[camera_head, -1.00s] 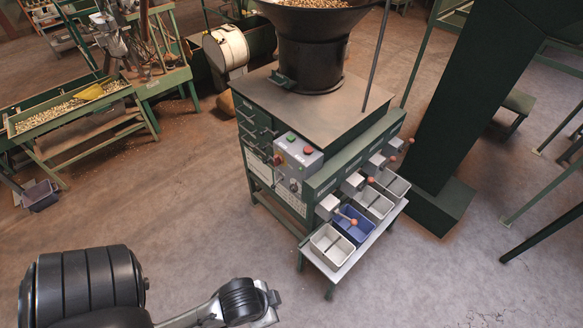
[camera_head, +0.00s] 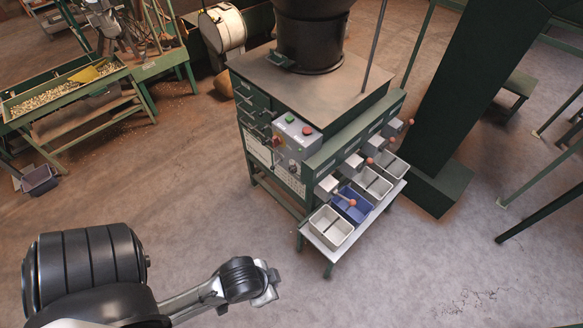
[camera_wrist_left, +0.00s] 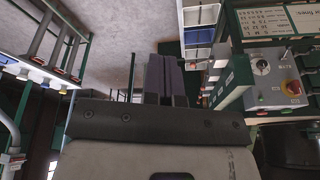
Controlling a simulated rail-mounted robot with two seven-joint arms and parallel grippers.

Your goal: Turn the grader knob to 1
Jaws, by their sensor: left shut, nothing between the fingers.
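In the left wrist view the knob (camera_wrist_left: 262,66) shows at the right, beside a red emergency button (camera_wrist_left: 294,87). The scale around it is too small to read. My left gripper (camera_head: 268,284) is at the bottom of the head view, in front of the machine and well apart from the knob. In the left wrist view its dark fingers (camera_wrist_left: 165,78) are shut with nothing between them. My right gripper is not in view.
The green grader cabinet (camera_head: 253,116) carries a dark hopper (camera_head: 308,46). Levers with red-brown balls stick out above white bins (camera_head: 331,228) and a blue bin (camera_head: 353,205) on a shelf. A thick green post (camera_head: 455,95) stands at right. The floor before the machine is clear.

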